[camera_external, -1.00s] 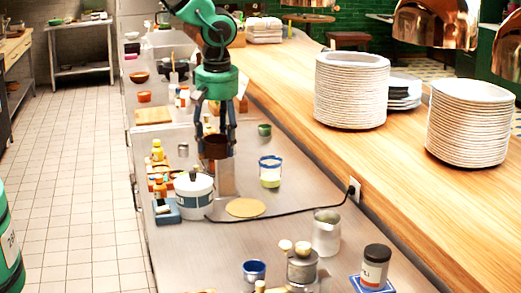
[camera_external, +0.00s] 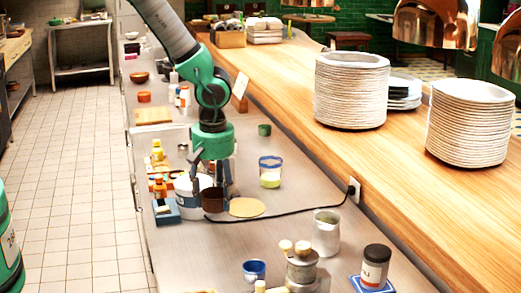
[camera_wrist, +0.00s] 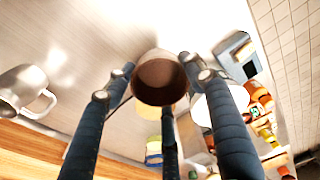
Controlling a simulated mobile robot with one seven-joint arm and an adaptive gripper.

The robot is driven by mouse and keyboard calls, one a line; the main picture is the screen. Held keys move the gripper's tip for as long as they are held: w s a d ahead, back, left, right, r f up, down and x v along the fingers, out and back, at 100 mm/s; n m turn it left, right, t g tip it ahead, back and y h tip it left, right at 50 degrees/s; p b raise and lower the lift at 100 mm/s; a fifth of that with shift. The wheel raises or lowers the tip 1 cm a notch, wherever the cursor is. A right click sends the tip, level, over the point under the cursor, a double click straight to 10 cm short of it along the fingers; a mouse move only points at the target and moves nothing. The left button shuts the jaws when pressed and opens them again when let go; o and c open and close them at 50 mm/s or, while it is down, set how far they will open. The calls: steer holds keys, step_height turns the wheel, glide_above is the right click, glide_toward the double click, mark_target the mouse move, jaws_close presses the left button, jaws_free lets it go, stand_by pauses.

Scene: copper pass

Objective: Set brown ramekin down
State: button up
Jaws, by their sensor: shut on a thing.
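The brown ramekin (camera_external: 213,201) is held in my gripper (camera_external: 211,188), low at the steel counter (camera_external: 225,255). In the external view it overlaps the front right of the white tub and sits just left of the round tan mat (camera_external: 247,207). In the wrist view the ramekin (camera_wrist: 160,80) is between the fingers of my gripper (camera_wrist: 158,85), its open mouth toward the camera. Whether its base touches the counter cannot be told.
A white tub (camera_external: 188,202) stands close on the left, with a blue tray (camera_external: 166,213) beside it. A glass with yellow-green contents (camera_external: 270,172) is behind the mat. A black cord (camera_external: 290,215) crosses the counter. A metal pitcher (camera_external: 326,235) stands front right.

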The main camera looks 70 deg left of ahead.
steer(key=shift+f, duration=1.4)
steer(key=shift+w, duration=0.1)
steer(key=p, duration=0.2)
glide_above(274, 223)
steer(key=shift+d+f, duration=0.25)
steer(key=shift+f, duration=0.45)
steer(key=shift+f, duration=1.75)
steer(key=shift+f, duration=0.2)
steer(key=o, duration=1.2)
steer(key=shift+c, duration=0.2)
steer(key=shift+r, duration=0.15)
